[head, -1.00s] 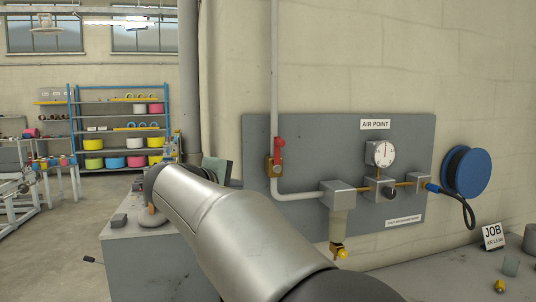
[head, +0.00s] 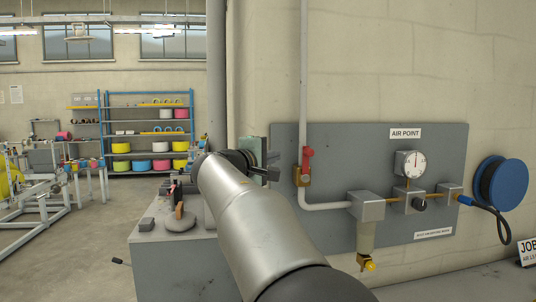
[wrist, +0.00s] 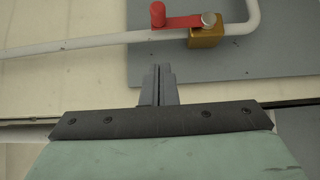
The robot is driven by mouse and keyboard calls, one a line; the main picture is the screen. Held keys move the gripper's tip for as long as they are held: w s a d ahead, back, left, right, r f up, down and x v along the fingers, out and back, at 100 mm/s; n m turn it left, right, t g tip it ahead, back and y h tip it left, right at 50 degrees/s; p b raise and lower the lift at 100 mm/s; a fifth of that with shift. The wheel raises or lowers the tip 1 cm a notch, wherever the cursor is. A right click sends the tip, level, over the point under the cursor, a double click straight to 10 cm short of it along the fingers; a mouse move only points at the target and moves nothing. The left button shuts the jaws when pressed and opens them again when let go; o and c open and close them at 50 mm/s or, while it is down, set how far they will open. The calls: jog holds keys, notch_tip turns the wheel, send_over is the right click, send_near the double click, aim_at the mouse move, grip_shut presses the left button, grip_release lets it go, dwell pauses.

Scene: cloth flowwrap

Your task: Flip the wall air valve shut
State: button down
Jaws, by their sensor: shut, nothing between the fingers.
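The wall air valve has a red lever (head: 308,158) on a brass body (head: 303,178), on the white pipe at the left of the grey panel. The lever points up, along the pipe. In the wrist view, which is turned, the lever (wrist: 182,22) lies alongside the pipe, with its round knob to the left and its pivot over the brass body (wrist: 205,40). My gripper (head: 276,168) is just left of the valve in the head view. In the wrist view my gripper (wrist: 163,68) has its fingers together, empty, pointing toward the pipe and apart from the lever.
The grey panel (head: 345,150) carries a gauge (head: 410,163), a filter bowl (head: 365,237) and fittings to the right of the valve. A blue hose reel (head: 508,185) hangs on the wall. A grey bench (head: 165,265) with small objects stands below my arm.

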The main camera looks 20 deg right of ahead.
aim_at(304, 150)
jog(key=shift+w+d+p, duration=0.35)
jog(key=shift+d, duration=1)
jog(key=shift+w+d+p, duration=0.4)
jog(key=shift+d, duration=0.9)
jog(key=shift+w+d+p, duration=0.35)
jog(key=shift+d, duration=1)
jog(key=shift+r, duration=0.15)
